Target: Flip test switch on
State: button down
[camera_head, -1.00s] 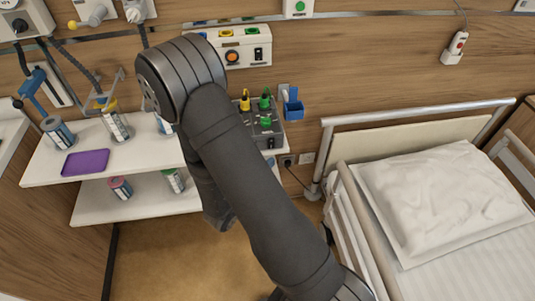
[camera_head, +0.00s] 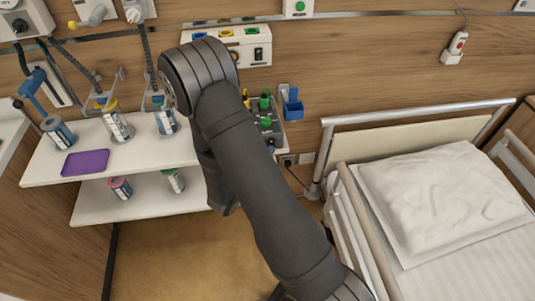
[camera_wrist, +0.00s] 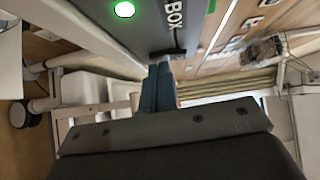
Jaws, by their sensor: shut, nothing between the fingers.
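A dark grey box (camera_head: 268,115) with yellow and green fittings stands on the upper shelf in the head view, partly covered by my arm. In the wrist view a dark grey face (camera_wrist: 200,22) fills the top, with the white letters "BOX" and a lit green lamp (camera_wrist: 124,9). A small black part (camera_wrist: 168,53), perhaps the switch, sits at its lower edge. My gripper (camera_wrist: 160,68) is shut and empty, its fingertips right by this black part. I cannot tell whether they touch, nor the switch's position. My arm hides the gripper in the head view.
The white shelf (camera_head: 60,150) holds several labelled bottles and a purple tray (camera_head: 85,162). A wall panel (camera_head: 245,35) with coloured buttons is behind my arm. A blue holder (camera_head: 292,105) hangs right of the box. A bed (camera_head: 440,200) stands at the right.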

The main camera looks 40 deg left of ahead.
jog(key=shift+w+a+f+m+t, duration=0.25)
jog(key=shift+a+m+t, duration=0.15)
jog(key=shift+m+t, duration=0.35)
jog(key=s+d+f, duration=0.1)
jog(key=s+d, duration=0.2)
jog(key=s, duration=1)
jog(key=shift+d+f, duration=0.2)
jog(key=shift+f, duration=0.1)
